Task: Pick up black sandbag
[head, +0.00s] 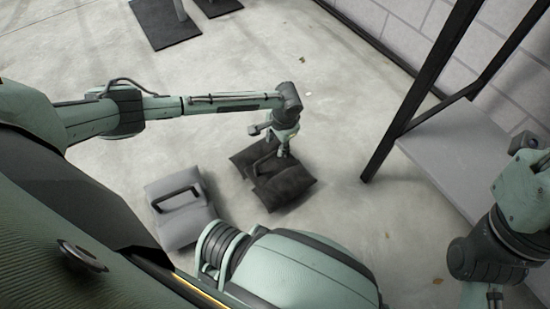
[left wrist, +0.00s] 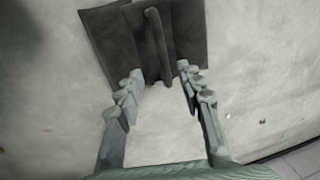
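The black sandbag (head: 286,188) lies flat on the floor near the middle of the head view, with a dark handle (head: 263,163) on top. My left gripper (head: 284,153) is right over it, pointing down. In the left wrist view the sandbag (left wrist: 112,38) fills the top, with its handle (left wrist: 156,40) running lengthwise. The fingers of my left gripper (left wrist: 160,76) are spread apart and empty. The near end of the handle shows between the fingertips; I cannot tell whether they touch the bag. My right arm is at the lower right, its fingers cut off by the frame.
A grey sandbag (head: 184,222) with a black handle lies to the left of the black one. A dark-framed rack with a grey shelf (head: 450,165) stands at the right, before a block wall (head: 400,25). Dark plates (head: 165,22) lie at the top. Floor between is clear.

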